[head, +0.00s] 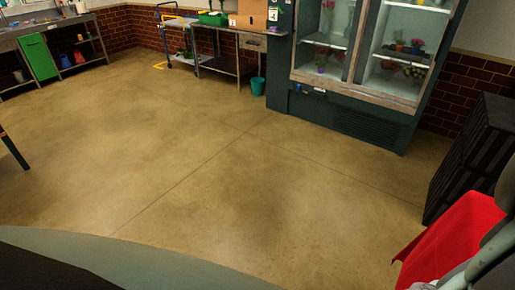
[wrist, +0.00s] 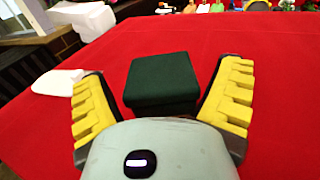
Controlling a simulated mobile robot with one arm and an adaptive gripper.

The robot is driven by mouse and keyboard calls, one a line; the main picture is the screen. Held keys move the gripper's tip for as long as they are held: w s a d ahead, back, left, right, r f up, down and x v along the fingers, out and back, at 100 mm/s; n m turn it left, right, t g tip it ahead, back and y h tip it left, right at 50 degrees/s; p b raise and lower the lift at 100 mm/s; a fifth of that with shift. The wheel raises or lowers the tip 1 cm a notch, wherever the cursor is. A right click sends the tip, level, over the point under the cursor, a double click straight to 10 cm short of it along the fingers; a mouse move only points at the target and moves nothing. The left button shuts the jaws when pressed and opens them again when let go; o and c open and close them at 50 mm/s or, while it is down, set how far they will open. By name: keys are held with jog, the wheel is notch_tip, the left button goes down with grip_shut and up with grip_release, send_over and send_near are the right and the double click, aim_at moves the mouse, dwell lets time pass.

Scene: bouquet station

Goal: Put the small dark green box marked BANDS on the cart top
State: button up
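A small dark green box (wrist: 161,84) sits on a red-covered surface (wrist: 275,110) in the wrist view. No BANDS marking shows on the faces in sight. My gripper (wrist: 165,78) is open, its yellow-padded fingers apart on either side of the box, with red cloth visible between each finger and the box. The box's near lower part is hidden behind my gripper's body. In the head view a blue-framed stand (head: 170,62) with a yellow part is far off by the back wall; I cannot tell if it is the cart.
White crumpled material (wrist: 57,82) lies left of my gripper. Several small items line the cloth's far edge. In the head view, a dark slatted crate (head: 470,155) stands at right, a glass-door cooler (head: 350,95) at the back, and the middle floor (head: 200,150) is clear.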

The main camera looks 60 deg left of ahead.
jog(key=shift+o, duration=0.5)
